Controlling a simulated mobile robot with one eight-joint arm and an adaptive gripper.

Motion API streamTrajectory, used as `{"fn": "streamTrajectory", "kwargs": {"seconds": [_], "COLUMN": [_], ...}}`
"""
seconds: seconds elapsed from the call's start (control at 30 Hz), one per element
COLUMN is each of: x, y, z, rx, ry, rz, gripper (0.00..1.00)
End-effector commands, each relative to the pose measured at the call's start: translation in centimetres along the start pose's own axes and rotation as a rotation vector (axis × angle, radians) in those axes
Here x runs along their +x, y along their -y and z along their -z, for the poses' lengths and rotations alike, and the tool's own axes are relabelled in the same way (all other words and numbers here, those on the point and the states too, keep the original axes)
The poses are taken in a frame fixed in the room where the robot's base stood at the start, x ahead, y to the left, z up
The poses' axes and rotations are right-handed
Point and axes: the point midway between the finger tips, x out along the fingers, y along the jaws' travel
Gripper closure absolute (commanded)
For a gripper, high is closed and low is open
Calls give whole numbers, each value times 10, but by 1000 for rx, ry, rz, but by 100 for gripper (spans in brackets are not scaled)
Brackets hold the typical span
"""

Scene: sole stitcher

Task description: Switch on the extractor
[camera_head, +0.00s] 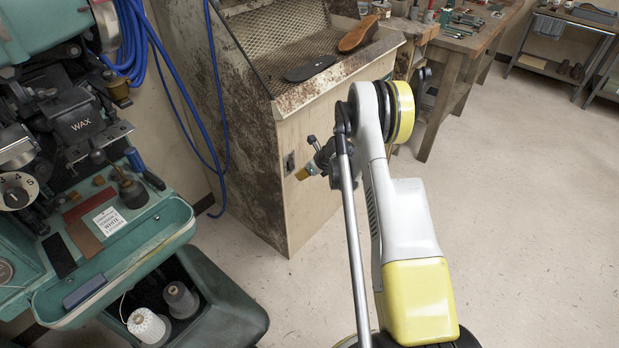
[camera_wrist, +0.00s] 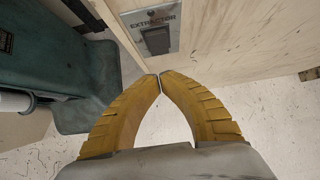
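The extractor is a dusty cabinet (camera_head: 310,170) with a wooden front and a mesh-lined top, in the middle of the head view. In the wrist view a metal plate marked EXTRACTOR (camera_wrist: 152,18) carries a dark rocker switch (camera_wrist: 157,40). I cannot tell which way the rocker is set. My gripper (camera_wrist: 160,75) has yellow fingers with their tips together and nothing between them. The tips show just below the switch plate; contact cannot be told. In the head view my gripper (camera_head: 303,174) is small, beside the cabinet's switch.
The green stitching machine (camera_head: 120,285) with its tray and thread spools stands on the left. Blue hoses (camera_head: 215,120) hang between it and the cabinet. A brown shoe sole (camera_head: 358,34) and a black sole (camera_head: 311,68) lie on the cabinet. The floor at right is clear.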

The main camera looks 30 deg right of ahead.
Motion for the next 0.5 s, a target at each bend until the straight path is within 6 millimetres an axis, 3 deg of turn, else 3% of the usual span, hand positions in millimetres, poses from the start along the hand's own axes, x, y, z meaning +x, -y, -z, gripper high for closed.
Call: {"fn": "streamTrajectory", "kwargs": {"seconds": [0.2, 0.5], "x": [16, 17], "y": [0, 0], "z": [-15, -19], "rx": [-1, 0], "ry": [-1, -1], "rz": [0, 0], "gripper": [100, 100]}}
